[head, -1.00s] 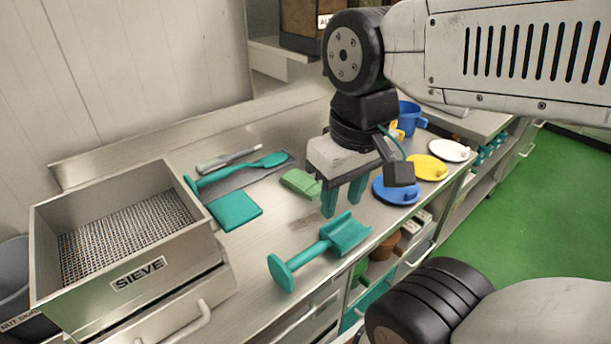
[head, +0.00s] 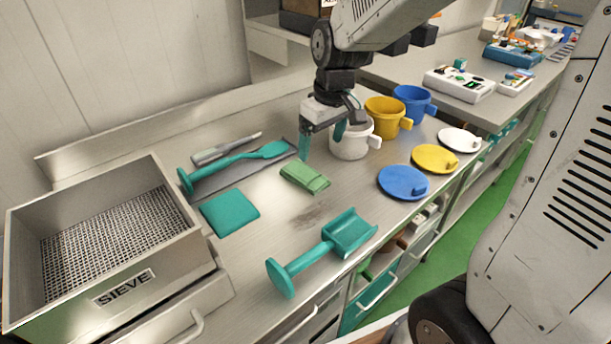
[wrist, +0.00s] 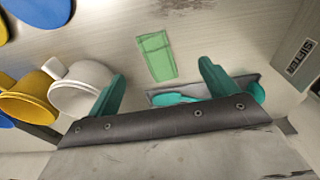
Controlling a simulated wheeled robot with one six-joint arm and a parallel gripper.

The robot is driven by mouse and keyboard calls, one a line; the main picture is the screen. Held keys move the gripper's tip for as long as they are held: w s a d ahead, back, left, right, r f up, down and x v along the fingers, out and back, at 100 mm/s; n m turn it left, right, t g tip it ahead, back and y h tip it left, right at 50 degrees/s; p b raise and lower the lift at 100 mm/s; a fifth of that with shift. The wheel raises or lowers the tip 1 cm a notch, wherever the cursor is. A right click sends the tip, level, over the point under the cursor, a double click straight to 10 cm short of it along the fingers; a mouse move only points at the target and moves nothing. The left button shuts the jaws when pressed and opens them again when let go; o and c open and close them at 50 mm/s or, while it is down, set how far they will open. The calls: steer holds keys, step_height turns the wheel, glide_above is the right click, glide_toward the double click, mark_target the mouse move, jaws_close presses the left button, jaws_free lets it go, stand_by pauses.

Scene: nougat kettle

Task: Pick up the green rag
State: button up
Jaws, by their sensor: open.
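The green rag (head: 305,178) lies folded and flat on the steel counter, in the middle of the head view. It also shows in the wrist view (wrist: 156,56), beyond my fingertips and between their lines. My gripper (head: 322,148) hangs above the counter just behind the rag, near the white mug, with its two teal fingers apart and nothing between them. In the wrist view my gripper (wrist: 163,78) is open and the rag is clear of both fingers.
A tray (head: 215,186) with a teal spoon is to the left. White (head: 352,140), yellow (head: 386,118) and blue (head: 412,104) mugs stand right, lids before them. The sieve box (head: 105,235) stands far left.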

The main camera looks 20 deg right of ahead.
steer(key=n, duration=0.1)
glide_above(305, 172)
steer(key=s+d, duration=0.1)
step_height(305, 172, down, 5)
steer(key=shift+f, duration=0.2)
steer(key=f, duration=0.5)
steer(key=a+f, duration=0.1)
steer(key=f, duration=0.1)
steer(key=shift+w+f, duration=0.15)
steer(key=shift+w, duration=0.25)
steer(key=c, duration=1.1)
